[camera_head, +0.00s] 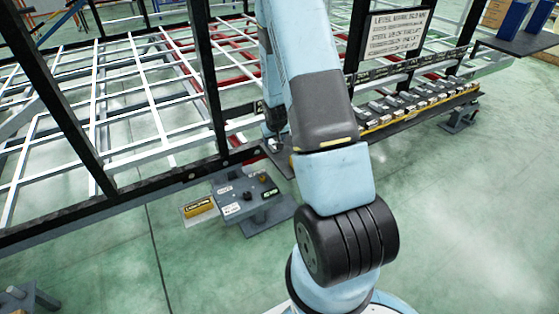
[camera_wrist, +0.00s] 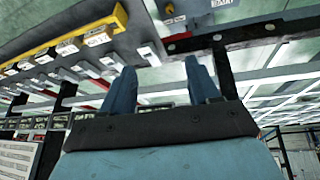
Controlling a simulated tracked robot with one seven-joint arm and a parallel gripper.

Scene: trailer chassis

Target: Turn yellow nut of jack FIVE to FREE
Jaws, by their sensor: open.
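My gripper (camera_wrist: 163,80) is open and empty in the wrist view, with two blue fingers apart and pointing up in the picture. A row of jacks (camera_head: 418,105) with pale labels stands on a yellow-edged dark rail right of my arm in the head view. The row also shows at the upper left of the wrist view (camera_wrist: 62,50). A white tag (camera_wrist: 149,55) shows beyond the gap between the fingers. I cannot read which jack is FIVE, and no yellow nut can be made out. My arm hides most of the gripper in the head view.
A grey panel (camera_head: 228,188) with small knobs and labels and a yellow block (camera_head: 200,208) stands left of my arm. The white-barred trailer frame (camera_head: 125,95) with black posts fills the back. A sign (camera_head: 396,33) stands behind the jacks. The green floor is clear at front right.

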